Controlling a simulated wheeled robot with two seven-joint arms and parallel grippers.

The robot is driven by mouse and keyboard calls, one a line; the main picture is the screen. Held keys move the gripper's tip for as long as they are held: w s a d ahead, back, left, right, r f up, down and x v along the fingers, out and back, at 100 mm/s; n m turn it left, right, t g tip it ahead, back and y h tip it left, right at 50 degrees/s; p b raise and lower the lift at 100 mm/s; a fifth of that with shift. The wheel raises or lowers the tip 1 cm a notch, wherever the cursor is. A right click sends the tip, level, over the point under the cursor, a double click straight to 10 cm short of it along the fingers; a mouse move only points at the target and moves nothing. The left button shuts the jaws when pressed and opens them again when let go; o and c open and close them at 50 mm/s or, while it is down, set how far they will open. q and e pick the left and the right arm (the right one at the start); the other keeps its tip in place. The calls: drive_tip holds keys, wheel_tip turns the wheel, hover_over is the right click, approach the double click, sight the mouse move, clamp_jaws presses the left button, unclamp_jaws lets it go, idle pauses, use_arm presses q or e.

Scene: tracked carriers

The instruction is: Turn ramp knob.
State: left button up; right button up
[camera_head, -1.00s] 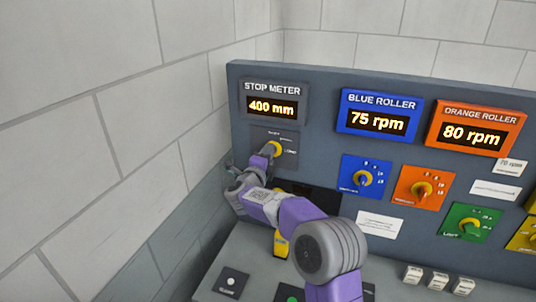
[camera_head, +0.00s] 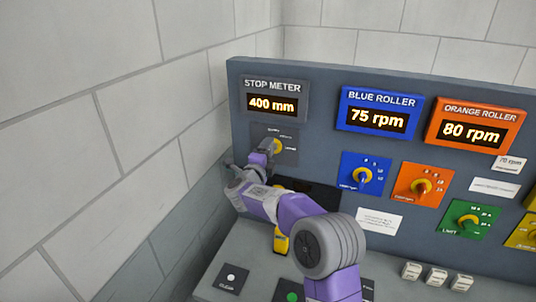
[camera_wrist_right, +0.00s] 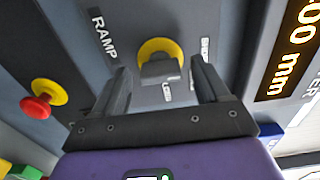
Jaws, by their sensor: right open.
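The ramp knob (camera_head: 276,146) is on a dark plate below the stop meter display, partly hidden by my right gripper (camera_head: 262,154). In the right wrist view the knob (camera_wrist_right: 158,52) has a yellow base and a grey grip, beside the printed word RAMP. My right gripper (camera_wrist_right: 162,80) is open, with its dark fingers pointing at the panel, one on each side of the knob. Gaps show between the fingers and the knob's grip, so it is not clamped. My left gripper is not in view.
The stop meter display (camera_head: 272,104) reads 400 mm. Blue (camera_head: 365,175), orange (camera_head: 422,186) and green (camera_head: 470,221) knob plates sit to the right. A red button (camera_wrist_right: 38,106) shows in the wrist view. A wall (camera_head: 110,120) stands close on the left.

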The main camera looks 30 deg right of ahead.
drive_tip(key=b+v, duration=0.1)
drive_tip(key=v, duration=0.6)
drive_tip(key=shift+s+a, duration=0.15)
drive_tip(key=shift+s, duration=0.05)
idle(0.3)
